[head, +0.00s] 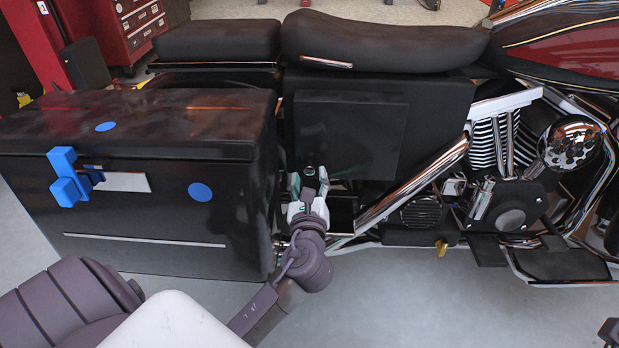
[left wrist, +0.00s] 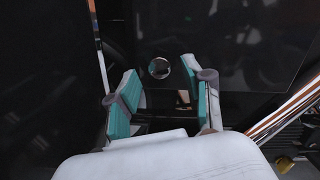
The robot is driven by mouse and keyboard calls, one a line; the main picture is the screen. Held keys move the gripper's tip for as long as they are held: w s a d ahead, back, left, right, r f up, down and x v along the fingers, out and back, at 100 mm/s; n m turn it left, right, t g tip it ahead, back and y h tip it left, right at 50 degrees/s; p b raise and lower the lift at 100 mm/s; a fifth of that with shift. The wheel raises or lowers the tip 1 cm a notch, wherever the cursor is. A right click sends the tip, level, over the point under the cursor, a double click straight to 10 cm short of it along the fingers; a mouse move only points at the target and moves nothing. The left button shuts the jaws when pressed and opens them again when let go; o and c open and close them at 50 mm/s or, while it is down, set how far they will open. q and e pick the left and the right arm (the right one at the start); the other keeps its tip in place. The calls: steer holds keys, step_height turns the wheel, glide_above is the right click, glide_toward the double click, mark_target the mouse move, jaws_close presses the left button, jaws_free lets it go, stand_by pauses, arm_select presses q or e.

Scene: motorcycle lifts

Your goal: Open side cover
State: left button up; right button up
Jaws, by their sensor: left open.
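The side cover (head: 355,125) is a flat black panel on the motorcycle's flank, below the seat. It looks closed, flush with the body around it. My left gripper (head: 309,180) is in front of the panel's lower left part, fingers pointing up towards it. In the left wrist view, the left gripper (left wrist: 160,88) is open, its two teal-lined fingers apart with nothing held. A small round shiny knob (left wrist: 159,68) shows just beyond the fingertips, between them, on the dark side cover (left wrist: 230,50). In the head view the knob cannot be made out.
A large black saddlebag (head: 150,225) with blue marks and a blue latch (head: 68,178) stands close to the left of my gripper. A chrome exhaust pipe (head: 410,190) runs close on the right. The seat (head: 380,45) is above. Open floor lies below.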

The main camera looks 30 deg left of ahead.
arm_select(q)
steer(key=shift+x, duration=1)
jaws_close()
